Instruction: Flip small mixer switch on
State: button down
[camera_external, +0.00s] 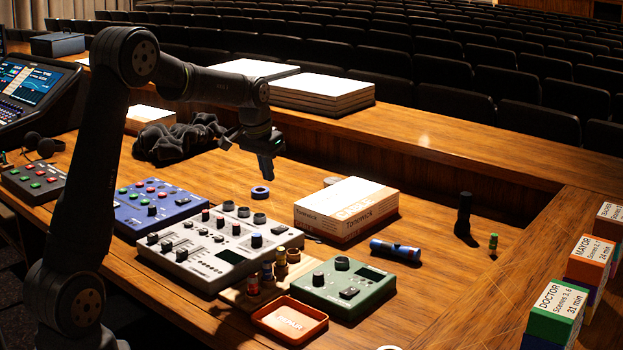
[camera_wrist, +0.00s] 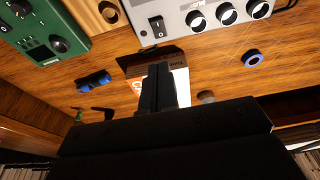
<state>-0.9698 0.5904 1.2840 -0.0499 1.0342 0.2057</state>
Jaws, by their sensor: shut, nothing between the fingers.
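The green control box (camera_external: 328,299), the smallest mixer-like unit, sits on the desk at front centre, with knobs, a dark display and a black rocker switch (camera_external: 349,293). It shows at the upper left of the wrist view (camera_wrist: 75,22), cut by the frame. The larger grey-white mixer (camera_external: 190,262) lies left of it; its black rocker (camera_wrist: 157,26) shows at the top of the wrist view. I cannot read either rocker's position surely. My gripper (camera_external: 270,172) is shut and empty, raised above the desk behind the white mixer, touching nothing. Its fingers (camera_wrist: 160,72) show together in the wrist view.
A blue box (camera_external: 158,208) stands left of the white mixer. A cardboard carton (camera_external: 346,210) stands behind the green box. A blue flashlight (camera_external: 396,250), a blue ring (camera_external: 260,192) and an orange tray (camera_external: 290,320) lie nearby. Small jars stand between the mixers.

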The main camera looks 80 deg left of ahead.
aim_at(276, 230)
jog(key=x, duration=0.8)
jog(key=d+x, duration=0.1)
jog(key=x, duration=0.3)
jog(key=shift+s+a+f, duration=0.1)
jog(key=shift+s+f, duration=0.25)
jog(key=shift+f, duration=0.65)
jog(key=shift+s+f, duration=0.15)
jog(key=shift+f, duration=0.2)
jog(key=shift+w+a+r, duration=0.4)
jog(key=shift+w, duration=0.1)
